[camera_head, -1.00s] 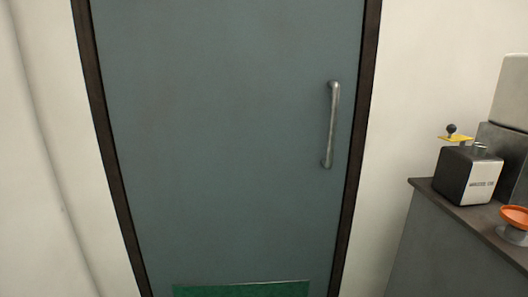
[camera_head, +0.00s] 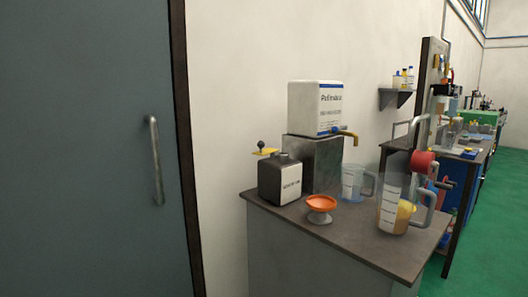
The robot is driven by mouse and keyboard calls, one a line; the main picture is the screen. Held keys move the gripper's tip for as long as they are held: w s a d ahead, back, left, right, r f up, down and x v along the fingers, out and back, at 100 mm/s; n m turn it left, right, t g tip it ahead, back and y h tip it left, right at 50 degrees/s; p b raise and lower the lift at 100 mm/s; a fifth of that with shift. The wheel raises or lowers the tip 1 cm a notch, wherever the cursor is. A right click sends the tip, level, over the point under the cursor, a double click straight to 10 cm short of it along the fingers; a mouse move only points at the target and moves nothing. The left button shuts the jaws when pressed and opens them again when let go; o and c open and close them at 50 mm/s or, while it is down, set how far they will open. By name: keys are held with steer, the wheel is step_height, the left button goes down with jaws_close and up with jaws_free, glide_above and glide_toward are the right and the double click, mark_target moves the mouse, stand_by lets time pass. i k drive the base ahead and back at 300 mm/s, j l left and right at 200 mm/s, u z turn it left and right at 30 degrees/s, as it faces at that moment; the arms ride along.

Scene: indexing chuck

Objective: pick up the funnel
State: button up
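An orange, wide-mouthed piece (camera_head: 321,202) that looks like the funnel stands near the front edge of a dark counter top (camera_head: 352,243). Its rim faces up, and a small grey foot or stand shows under it. I cannot tell whether the grey part belongs to it. My gripper is not in view.
A black and white canister (camera_head: 281,180) stands left of the orange piece. Behind are a white tank (camera_head: 316,107) with a yellow tap on a grey block. A clear jug (camera_head: 352,183) and a jug with amber contents (camera_head: 392,219) stand right. A closed door (camera_head: 85,150) is left.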

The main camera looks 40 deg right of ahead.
mark_target(322, 204)
steer(key=i+j+z, duration=0.1)
steer(key=i+z, duration=0.25)
steer(key=i+j+z, duration=0.15)
steer(key=z, duration=0.2)
steer(key=i+j+z, duration=0.2)
steer(key=z, duration=0.2)
